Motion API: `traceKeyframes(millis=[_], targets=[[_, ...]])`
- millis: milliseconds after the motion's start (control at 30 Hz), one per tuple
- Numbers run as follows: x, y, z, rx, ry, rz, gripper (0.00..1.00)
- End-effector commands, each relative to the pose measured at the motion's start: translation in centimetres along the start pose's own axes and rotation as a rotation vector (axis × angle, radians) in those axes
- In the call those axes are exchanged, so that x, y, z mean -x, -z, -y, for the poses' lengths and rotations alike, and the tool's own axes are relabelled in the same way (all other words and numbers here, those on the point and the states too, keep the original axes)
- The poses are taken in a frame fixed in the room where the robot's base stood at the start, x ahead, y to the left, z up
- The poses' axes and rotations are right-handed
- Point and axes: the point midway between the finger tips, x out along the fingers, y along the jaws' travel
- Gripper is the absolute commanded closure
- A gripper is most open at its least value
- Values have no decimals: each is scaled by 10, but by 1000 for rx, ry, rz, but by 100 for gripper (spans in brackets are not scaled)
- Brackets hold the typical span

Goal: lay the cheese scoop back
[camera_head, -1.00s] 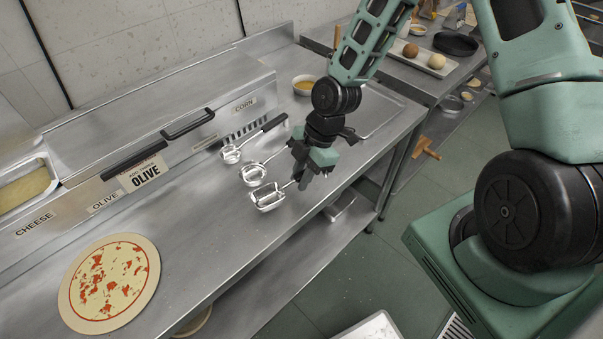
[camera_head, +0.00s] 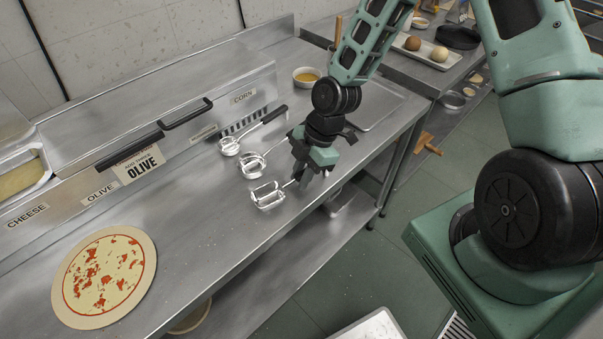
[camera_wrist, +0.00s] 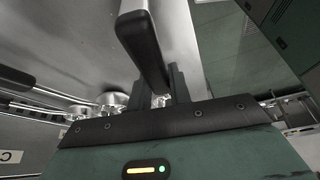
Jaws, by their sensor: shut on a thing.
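My gripper (camera_head: 308,175) is over the front part of the steel counter, shut on the black handle (camera_wrist: 147,45) of the cheese scoop. The scoop's square metal head (camera_head: 268,195) points left, low at the counter top; I cannot tell whether it touches. In the wrist view the handle stands between the fingers (camera_wrist: 165,88). Two other scoops lie behind it: a middle one (camera_head: 252,165) with a rounded head, and a far one (camera_head: 229,146) with a black handle. The middle scoop's handle is partly hidden by my gripper.
A pizza (camera_head: 104,277) lies on the counter at the left. A topping unit with cheese (camera_head: 18,181), olive and corn labels lines the back. A small bowl (camera_head: 307,77) stands at the back. Bare counter lies between pizza and scoops.

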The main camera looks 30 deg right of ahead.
Motion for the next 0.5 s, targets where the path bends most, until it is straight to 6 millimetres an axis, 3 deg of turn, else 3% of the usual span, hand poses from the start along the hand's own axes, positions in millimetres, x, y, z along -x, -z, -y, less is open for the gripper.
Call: traceKeyframes(millis=[133,167,233,500], targets=[[-3,-1,0,0,0,0,100],[-3,-1,0,1,0,0,75],[-3,-1,0,0,0,0,55],[-2,-1,0,0,0,0,55]])
